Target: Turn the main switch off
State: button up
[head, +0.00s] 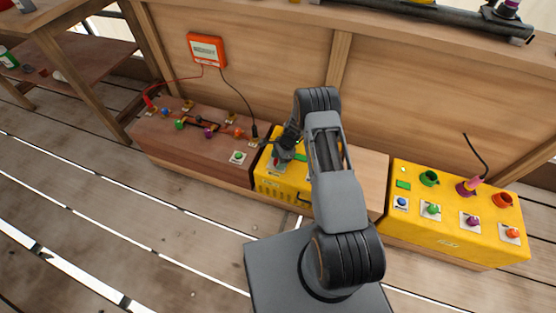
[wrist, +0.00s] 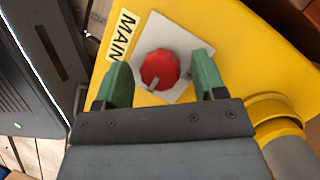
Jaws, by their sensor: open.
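The main switch (wrist: 160,70) is a red round knob on a white square plate, beside a label reading MAIN, on the yellow box (wrist: 225,45). In the wrist view my gripper (wrist: 160,85) is open, with one green finger on each side of the knob. I cannot tell whether the fingers touch it. In the head view my gripper (head: 282,148) is over the left yellow box (head: 268,186), and my arm hides much of that box. A small white mark shows at the knob's lower edge.
A brown box (head: 205,145) with several coloured knobs and wires stands at the left, under an orange meter (head: 207,49). Another yellow box (head: 455,215) with coloured sockets and switches stands at the right. A wooden panel (head: 260,45) rises behind. The plank floor in front is clear.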

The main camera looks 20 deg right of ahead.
jog(key=shift+c, duration=0.4)
jog(key=c, duration=0.8)
jog(key=shift+c, duration=0.2)
jog(key=shift+n, duration=0.3)
jog(key=n+g+b, duration=0.1)
jog(key=n, duration=0.1)
jog(key=shift+w+f+n+b, duration=0.1)
jog(key=shift+w+n+b, duration=0.05)
jog(key=shift+n+b, duration=0.2)
jog(key=n+g+h+b, duration=0.1)
jog(key=n, duration=0.1)
jog(key=n+b, duration=0.1)
jog(key=n, duration=0.2)
jog(key=shift+n+g+h, duration=0.25)
jog(key=shift+g+h, duration=0.15)
jog(key=n, duration=0.2)
jog(key=n+h+b, duration=0.1)
jog(key=n, duration=0.1)
jog(key=shift+a+g+h, duration=0.1)
jog(key=shift+g+h, duration=0.2)
jog(key=shift+g, duration=0.1)
jog(key=shift+n+h, duration=0.9)
jog(key=shift+n, duration=1.6)
